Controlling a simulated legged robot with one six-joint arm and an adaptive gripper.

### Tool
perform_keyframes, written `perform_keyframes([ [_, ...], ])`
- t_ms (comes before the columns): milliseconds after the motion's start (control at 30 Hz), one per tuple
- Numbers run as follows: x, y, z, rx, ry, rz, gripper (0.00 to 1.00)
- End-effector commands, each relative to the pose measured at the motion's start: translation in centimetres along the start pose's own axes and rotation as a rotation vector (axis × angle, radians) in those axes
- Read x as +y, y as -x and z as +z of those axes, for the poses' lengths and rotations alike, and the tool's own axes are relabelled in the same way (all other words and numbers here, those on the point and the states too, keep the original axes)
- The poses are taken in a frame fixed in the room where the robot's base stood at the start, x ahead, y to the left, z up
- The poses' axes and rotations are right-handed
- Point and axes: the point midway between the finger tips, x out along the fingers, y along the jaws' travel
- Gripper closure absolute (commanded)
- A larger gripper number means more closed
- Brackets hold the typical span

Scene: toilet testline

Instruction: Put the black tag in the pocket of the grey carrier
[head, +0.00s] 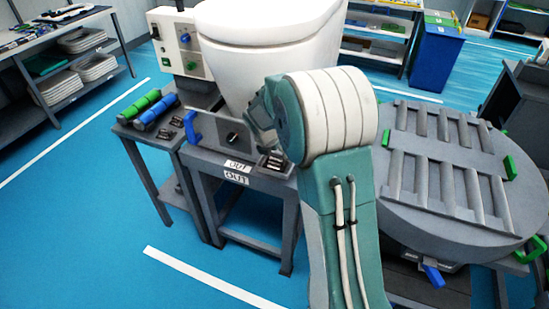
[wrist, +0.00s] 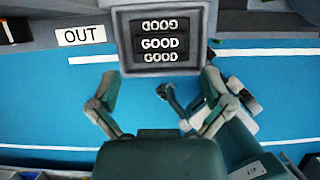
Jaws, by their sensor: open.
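Several black tags lettered GOOD (wrist: 160,43) sit in a grey holder (wrist: 126,45) at the top of the wrist view. Small black pieces (head: 273,161) show on the OUT stand in the head view, too small to read. A grey upright piece with a blue handle (head: 215,137) stands on the same stand and looks like the carrier; its pocket is not clear. My gripper (wrist: 160,76) is open and empty, its fingers spread just below the holder in the wrist view. In the head view my arm hides most of it.
The grey OUT stand (head: 238,187) adjoins a side table (head: 150,128) with green and blue rolls. A white toilet (head: 262,50) stands behind. A round grey slatted table (head: 440,195) is at right. Blue floor is clear at front left.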

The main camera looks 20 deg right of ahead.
Motion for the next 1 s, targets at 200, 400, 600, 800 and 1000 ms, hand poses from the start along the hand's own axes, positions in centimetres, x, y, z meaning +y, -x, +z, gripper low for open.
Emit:
perform_keyframes([
  [200,0.1,4.5,0.0,-0.002,0.001,0.002,0.0],
  [400,0.0,6.4,0.0,0.0,0.0,0.0,0.0],
  [600,-0.9,9.4,-0.8,-0.001,-0.162,0.02,0.0],
  [800,-3.2,14.9,-3.2,0.02,-0.569,0.068,0.0],
  [1000,-5.8,19.5,-6.4,0.065,-0.981,0.112,0.0],
])
